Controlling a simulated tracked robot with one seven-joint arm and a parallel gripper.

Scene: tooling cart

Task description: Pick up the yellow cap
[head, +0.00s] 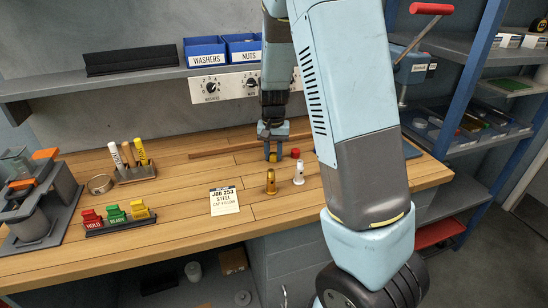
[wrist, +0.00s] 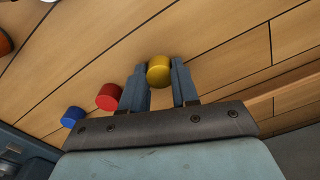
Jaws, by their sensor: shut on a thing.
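The yellow cap (wrist: 159,70) is a small round cylinder. In the wrist view it sits between the two fingertips of my gripper (wrist: 160,84), which is shut on it. In the head view my gripper (head: 272,150) points down at the back of the wooden bench, with the yellow cap (head: 273,157) at its tips. I cannot tell whether the cap touches the bench. A red cap (head: 295,153) stands just right of it; it also shows in the wrist view (wrist: 108,97). A blue cap (wrist: 72,117) lies beyond the red one in the wrist view.
A brass piece (head: 271,182) and a white-silver piece (head: 299,174) stand in front of my gripper. A job card (head: 224,201) lies to their left, reading "JOB 253 STEEL CAP YELLOW". A marker holder (head: 135,173) and coloured tags (head: 118,217) are further left. The bench's front middle is clear.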

